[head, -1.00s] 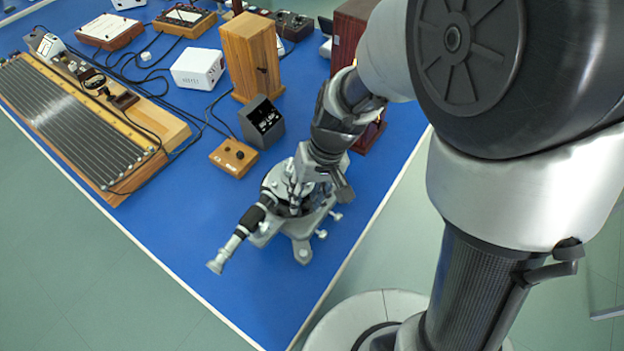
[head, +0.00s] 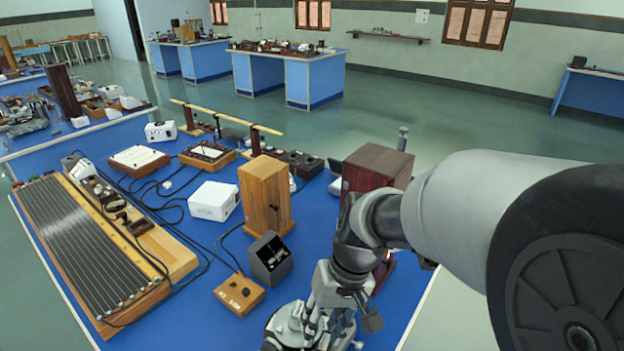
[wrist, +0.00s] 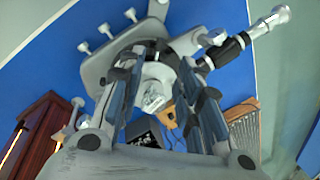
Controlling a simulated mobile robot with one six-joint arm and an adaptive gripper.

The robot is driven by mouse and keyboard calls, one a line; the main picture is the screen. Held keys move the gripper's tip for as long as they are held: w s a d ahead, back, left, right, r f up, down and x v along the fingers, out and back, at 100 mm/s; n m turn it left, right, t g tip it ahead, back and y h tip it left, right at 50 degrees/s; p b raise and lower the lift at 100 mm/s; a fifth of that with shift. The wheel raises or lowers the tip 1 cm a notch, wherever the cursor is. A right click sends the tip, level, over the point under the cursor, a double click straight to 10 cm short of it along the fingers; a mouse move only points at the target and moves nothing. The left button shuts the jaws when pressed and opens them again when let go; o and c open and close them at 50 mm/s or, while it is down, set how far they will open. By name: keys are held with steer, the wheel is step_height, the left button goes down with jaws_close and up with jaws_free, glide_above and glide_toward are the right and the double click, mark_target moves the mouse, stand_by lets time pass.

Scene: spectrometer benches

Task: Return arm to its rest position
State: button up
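My arm reaches in from the right of the head view, and my gripper (head: 322,322) points down over the blue bench. In the wrist view my gripper (wrist: 160,68) has its two fingers apart, with a gap between them. The grey metal spectrometer (head: 283,322) is beneath the gripper, partly hidden by it and cut off by the lower picture edge. In the wrist view the spectrometer (wrist: 100,68) lies past the fingertips, with its black and silver telescope tube (wrist: 262,27) at upper right. I cannot tell whether the fingers touch it.
Close to my arm stand a dark red wooden box (head: 378,165), a light wooden cabinet (head: 265,195), a dark meter box (head: 270,258) and a small wooden switch box (head: 239,294). A long wired board (head: 85,240) lies left. Open floor (head: 455,315) shows right of the bench.

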steer(key=s+d+r+m+t+h, duration=0.1)
steer(key=s+d+r+t, duration=0.4)
steer(key=s+d+r, duration=0.5)
steer(key=s+d+h, duration=0.1)
steer(key=s, duration=0.2)
steer(key=shift+r+m+h, duration=0.15)
steer(key=shift+m+h, duration=0.25)
steer(key=shift+o, duration=0.5)
stand_by(0.9)
